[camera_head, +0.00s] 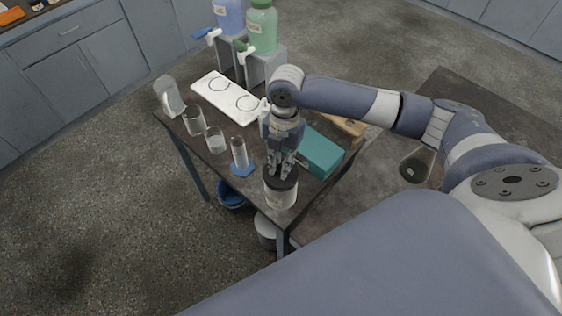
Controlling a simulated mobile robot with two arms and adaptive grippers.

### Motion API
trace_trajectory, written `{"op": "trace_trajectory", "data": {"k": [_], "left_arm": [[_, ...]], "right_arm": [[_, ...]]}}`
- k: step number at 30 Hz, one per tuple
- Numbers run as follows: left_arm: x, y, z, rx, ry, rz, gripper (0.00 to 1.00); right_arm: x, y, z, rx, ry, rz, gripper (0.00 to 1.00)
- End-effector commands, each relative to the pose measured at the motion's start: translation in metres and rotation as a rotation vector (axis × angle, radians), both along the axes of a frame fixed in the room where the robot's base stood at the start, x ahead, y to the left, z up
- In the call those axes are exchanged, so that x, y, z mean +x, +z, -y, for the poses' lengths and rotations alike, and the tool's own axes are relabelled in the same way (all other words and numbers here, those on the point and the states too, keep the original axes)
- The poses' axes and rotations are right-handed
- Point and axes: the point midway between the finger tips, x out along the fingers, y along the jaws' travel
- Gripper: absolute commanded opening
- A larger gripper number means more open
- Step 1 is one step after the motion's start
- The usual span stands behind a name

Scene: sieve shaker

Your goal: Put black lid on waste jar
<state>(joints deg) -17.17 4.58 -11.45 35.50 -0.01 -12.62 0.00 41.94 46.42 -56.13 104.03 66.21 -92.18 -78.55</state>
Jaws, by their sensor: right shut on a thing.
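The waste jar (281,196) stands upright on the dark table near its front corner. It has a pale body with a label. The black lid (270,179) is at the jar's mouth. I cannot tell whether it is seated or just above it. My right gripper (281,172) points down over the jar, shut on the lid, and its fingers hide part of the lid. My left gripper is not in view.
A teal box (320,152) stands close to the right of my right gripper. A graduated cylinder (240,153) with a blue base and two beakers (194,121) stand to the left. A white tray (226,99) and two dispenser bottles (262,27) are behind.

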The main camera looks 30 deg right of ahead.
Motion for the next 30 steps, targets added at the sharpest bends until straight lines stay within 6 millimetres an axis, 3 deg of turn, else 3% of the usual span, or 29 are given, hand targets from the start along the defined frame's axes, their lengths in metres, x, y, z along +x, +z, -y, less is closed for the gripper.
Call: {"op": "trace_trajectory", "data": {"k": [30], "left_arm": [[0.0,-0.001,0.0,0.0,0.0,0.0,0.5]], "right_arm": [[0.0,-0.012,0.0,0.0,0.0,0.0,0.0]]}}
